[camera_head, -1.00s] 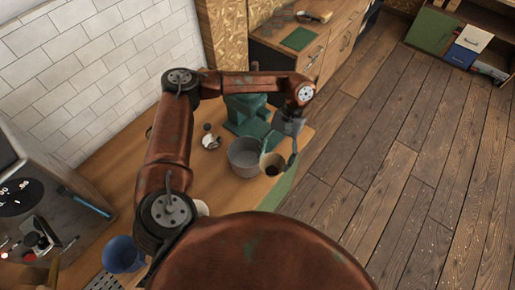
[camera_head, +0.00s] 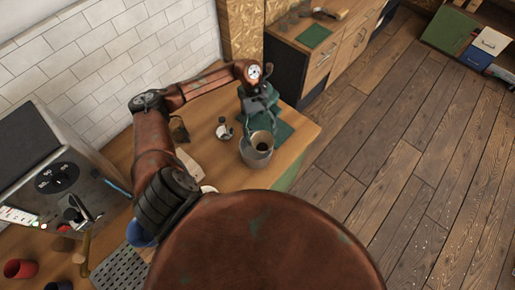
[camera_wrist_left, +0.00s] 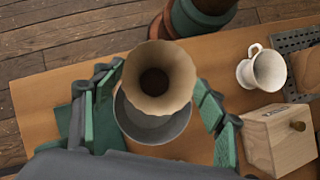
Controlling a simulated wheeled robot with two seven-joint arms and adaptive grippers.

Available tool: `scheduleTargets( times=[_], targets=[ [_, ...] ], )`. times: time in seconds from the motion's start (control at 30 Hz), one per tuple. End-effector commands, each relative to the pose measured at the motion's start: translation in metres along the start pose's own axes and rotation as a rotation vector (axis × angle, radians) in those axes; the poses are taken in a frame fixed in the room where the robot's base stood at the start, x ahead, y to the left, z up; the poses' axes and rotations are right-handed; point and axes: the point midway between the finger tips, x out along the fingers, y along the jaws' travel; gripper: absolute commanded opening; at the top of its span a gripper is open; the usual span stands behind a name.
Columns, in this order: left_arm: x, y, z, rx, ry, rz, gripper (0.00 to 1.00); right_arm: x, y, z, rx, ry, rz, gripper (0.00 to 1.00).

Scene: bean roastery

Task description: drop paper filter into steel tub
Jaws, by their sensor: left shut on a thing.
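The tan paper filter (camera_head: 262,138), a flared cone with a dark centre, is held by my left gripper (camera_head: 260,126). In the left wrist view the paper filter (camera_wrist_left: 158,62) sits between the green-padded fingers of the gripper (camera_wrist_left: 160,95). The grey steel tub (camera_head: 255,158) stands on the wooden counter, with the filter over its opening. In the left wrist view the steel tub (camera_wrist_left: 150,131) shows behind and below the filter, which covers part of its mouth. How far the filter's lower end is from the tub's bottom is hidden. My right gripper is out of view.
The left wrist view shows a white mug (camera_wrist_left: 264,69) and a wooden box (camera_wrist_left: 278,143) with a knob. The counter's right edge drops to the floor.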

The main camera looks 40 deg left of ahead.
Motion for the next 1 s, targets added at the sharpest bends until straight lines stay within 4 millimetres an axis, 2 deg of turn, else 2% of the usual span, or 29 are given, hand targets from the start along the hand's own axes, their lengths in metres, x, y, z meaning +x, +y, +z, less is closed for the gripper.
scheduleTargets(
  times=[0.03, 0.23, 0.47, 0.67, 1.0],
  targets=[
    [-0.007, -0.008, -0.004, -0.041, -0.002, 0.021, 0.54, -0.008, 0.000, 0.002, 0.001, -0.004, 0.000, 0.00],
    [-0.020, -0.026, -0.019, -0.151, -0.001, 0.089, 0.54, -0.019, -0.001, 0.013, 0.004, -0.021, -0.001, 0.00],
    [-0.025, -0.033, -0.027, -0.197, -0.001, 0.122, 0.54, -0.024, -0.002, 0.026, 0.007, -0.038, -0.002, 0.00],
    [-0.017, -0.033, -0.032, -0.198, -0.002, 0.122, 0.54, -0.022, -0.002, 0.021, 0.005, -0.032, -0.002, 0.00],
    [0.015, -0.033, -0.052, -0.197, -0.002, 0.122, 0.54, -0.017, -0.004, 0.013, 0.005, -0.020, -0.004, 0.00]
  ],
)
